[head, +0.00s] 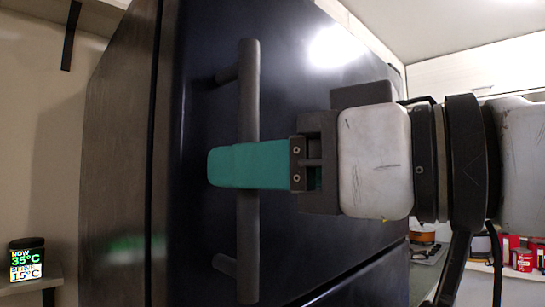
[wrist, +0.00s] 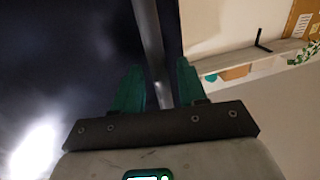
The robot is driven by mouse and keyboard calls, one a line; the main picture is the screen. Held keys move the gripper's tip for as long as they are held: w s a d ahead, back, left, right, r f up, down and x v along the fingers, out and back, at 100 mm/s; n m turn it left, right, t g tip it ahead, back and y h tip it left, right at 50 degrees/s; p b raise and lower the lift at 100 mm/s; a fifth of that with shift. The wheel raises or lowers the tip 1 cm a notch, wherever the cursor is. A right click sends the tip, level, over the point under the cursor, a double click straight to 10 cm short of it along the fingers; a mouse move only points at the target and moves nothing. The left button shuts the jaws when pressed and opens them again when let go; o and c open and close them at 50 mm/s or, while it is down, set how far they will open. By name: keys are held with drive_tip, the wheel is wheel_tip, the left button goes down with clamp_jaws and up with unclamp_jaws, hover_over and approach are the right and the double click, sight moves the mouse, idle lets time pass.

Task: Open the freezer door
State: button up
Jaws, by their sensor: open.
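The freezer door (head: 300,110) is a glossy dark navy panel that fills the middle of the head view. It looks shut. Its long grey bar handle (head: 248,90) runs upright on short mounts near the door's left edge. My gripper (head: 212,167) reaches in from the right, and its green finger crosses in front of the handle's middle, hiding that part. In the wrist view, my gripper (wrist: 159,64) is open, and the handle (wrist: 150,35) runs between the two green fingers. A gap shows beside the handle, and I cannot tell whether either finger touches it.
A seam below the door separates it from a lower dark panel (head: 375,285). A shelf with a dark display unit (head: 26,258) is at the lower left. An orange pot (head: 422,237) and red cans (head: 522,260) stand at the lower right, behind my arm. A wall shelf (wrist: 245,60) is at the right in the wrist view.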

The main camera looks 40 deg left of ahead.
drive_tip(key=shift+s+a, duration=0.1)
drive_tip(key=shift+a, duration=0.65)
drive_tip(key=shift+c, duration=0.3)
clamp_jaws()
